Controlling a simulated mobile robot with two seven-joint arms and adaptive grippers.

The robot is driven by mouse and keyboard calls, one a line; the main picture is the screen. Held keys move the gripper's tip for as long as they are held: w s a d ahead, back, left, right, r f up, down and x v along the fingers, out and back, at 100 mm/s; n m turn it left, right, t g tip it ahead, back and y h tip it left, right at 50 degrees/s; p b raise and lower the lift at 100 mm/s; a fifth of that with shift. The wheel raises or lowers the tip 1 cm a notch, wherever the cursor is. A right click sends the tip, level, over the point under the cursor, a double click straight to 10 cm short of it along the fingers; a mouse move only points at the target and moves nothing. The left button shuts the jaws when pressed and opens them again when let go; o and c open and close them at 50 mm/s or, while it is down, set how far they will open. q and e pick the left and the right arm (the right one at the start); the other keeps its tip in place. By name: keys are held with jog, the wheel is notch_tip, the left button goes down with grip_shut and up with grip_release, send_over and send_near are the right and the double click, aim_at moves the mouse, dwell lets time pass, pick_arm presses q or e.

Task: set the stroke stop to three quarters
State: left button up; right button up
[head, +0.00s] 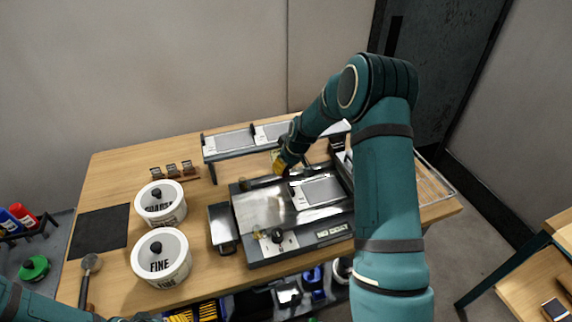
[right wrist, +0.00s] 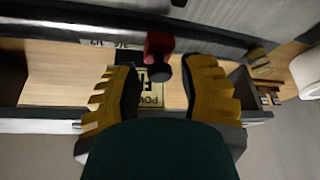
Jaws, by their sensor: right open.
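The machine (head: 262,207) with a shiny metal bed sits at the middle of the table. My right gripper (head: 281,166) is above its back edge. In the right wrist view, the yellow fingers of my right gripper (right wrist: 160,88) are spread apart. A red knob (right wrist: 158,52) on a dark bar shows between and just beyond the fingertips, with no clear contact. A small white scale label (right wrist: 97,42) lies beside the bar, too blurred to read. Only my left arm shows at the lower left.
Two white lidded tubs, one marked FINE (head: 162,262) and one behind it (head: 160,208), stand left of the machine. A raised rack (head: 232,141) stands behind it. A black knob (head: 277,236) is on the machine's front. A dark mat (head: 100,229) lies at the left.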

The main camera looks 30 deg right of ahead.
grip_shut()
jog(key=d+b, duration=0.1)
jog(key=d, duration=0.1)
jog(key=s+d, duration=0.1)
jog(key=shift+d+f+b, duration=0.1)
jog(key=shift+d+b, duration=0.25)
jog(key=shift+b, duration=0.05)
jog(key=shift+d, duration=0.2)
jog(key=shift+o, duration=2.2)
grip_release()
jog(key=shift+a+r, duration=0.1)
jog(key=shift+r, duration=0.1)
jog(key=v, duration=1.1)
jog(key=shift+s+r, duration=0.2)
jog(key=shift+r, duration=0.15)
